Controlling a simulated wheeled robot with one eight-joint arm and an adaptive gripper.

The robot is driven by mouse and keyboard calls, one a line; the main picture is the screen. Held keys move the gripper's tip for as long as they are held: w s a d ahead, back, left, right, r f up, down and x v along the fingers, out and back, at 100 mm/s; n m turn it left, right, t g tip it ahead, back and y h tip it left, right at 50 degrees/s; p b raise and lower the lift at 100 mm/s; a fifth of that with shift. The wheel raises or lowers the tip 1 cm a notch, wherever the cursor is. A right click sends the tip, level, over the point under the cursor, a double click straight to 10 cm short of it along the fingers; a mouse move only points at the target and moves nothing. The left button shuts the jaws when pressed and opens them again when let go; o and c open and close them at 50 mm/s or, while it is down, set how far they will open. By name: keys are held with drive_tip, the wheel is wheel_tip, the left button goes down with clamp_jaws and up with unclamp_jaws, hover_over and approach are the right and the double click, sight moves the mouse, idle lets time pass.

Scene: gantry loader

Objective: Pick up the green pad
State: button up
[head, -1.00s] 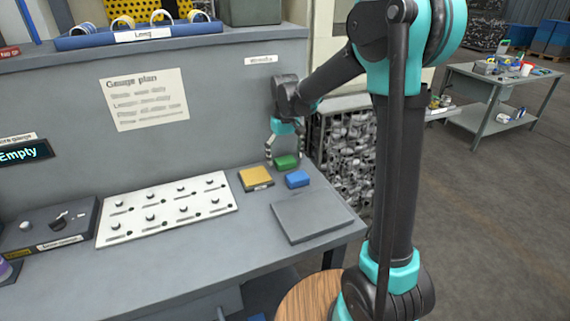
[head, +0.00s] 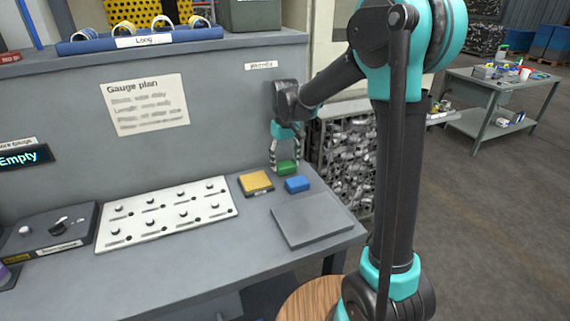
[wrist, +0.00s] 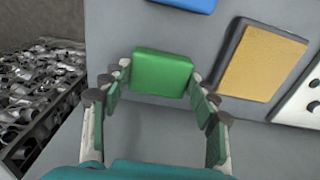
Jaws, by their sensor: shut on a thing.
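The green pad (head: 287,167) is between the fingers of my gripper (head: 284,166), at the back of the bench near its right end. In the wrist view the green pad (wrist: 161,73) sits between the fingertips of my gripper (wrist: 162,80), which touch its two sides. My gripper is shut on it. Whether the pad is clear of the bench top is hard to tell.
A blue pad (head: 297,184) lies just in front of the green one. A yellow pad (head: 256,181) lies to the left. A grey square plate (head: 312,220) lies at the bench's front right. A white pegged board (head: 167,213) is further left.

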sight(286, 164)
wheel_tip(286, 164, up, 6)
drive_tip(key=shift+s+r, duration=0.15)
drive_tip(key=shift+r, duration=0.1)
drive_tip(key=s+d, duration=0.2)
drive_tip(key=s, duration=0.4)
drive_tip(key=s+d, duration=0.3)
drive_tip(key=s, duration=0.3)
drive_tip(key=s+d, duration=0.2)
drive_tip(key=s, duration=0.4)
drive_tip(key=shift+d, duration=0.3)
drive_tip(key=o, duration=0.4)
drive_tip(key=c, duration=0.5)
